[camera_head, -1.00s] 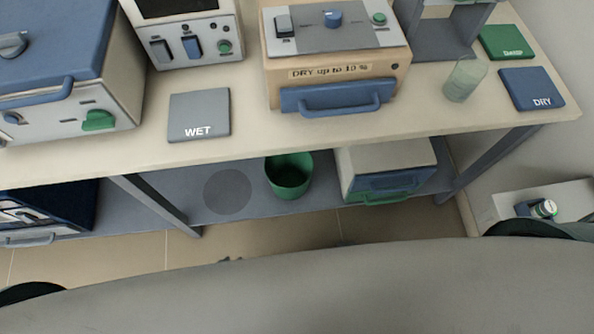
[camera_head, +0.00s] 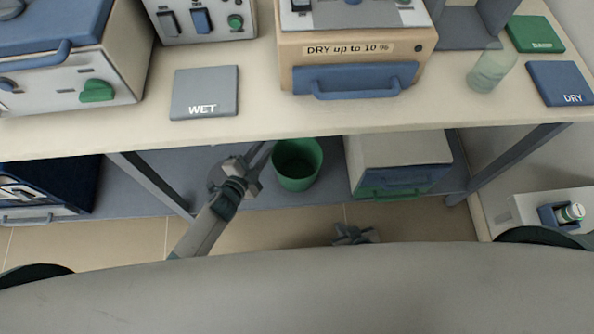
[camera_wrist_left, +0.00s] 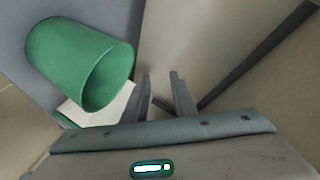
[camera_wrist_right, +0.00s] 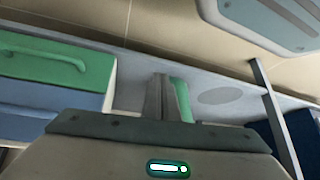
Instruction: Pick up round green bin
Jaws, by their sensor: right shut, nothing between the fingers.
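The round green bin (camera_head: 297,168) stands upright on the grey lower shelf under the table, with its open top up. In the left wrist view the bin (camera_wrist_left: 72,62) is at the upper left, beside the fingers and apart from them. My left gripper (camera_head: 266,152) reaches under the table edge just left of the bin; its fingers (camera_wrist_left: 165,92) are apart and empty. My right gripper (camera_head: 357,236) is low in front of the shelf, partly hidden by my body. Its fingers (camera_wrist_right: 160,98) are shut and empty, with part of the bin (camera_wrist_right: 182,98) showing behind them.
The tabletop (camera_head: 280,125) overhangs the shelf. A white box with blue and green handles (camera_head: 400,160) stands right of the bin. A dark blue unit (camera_head: 50,185) is at the left. Table legs (camera_head: 155,185) flank the space. A bottle holder (camera_head: 562,215) is at the far right.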

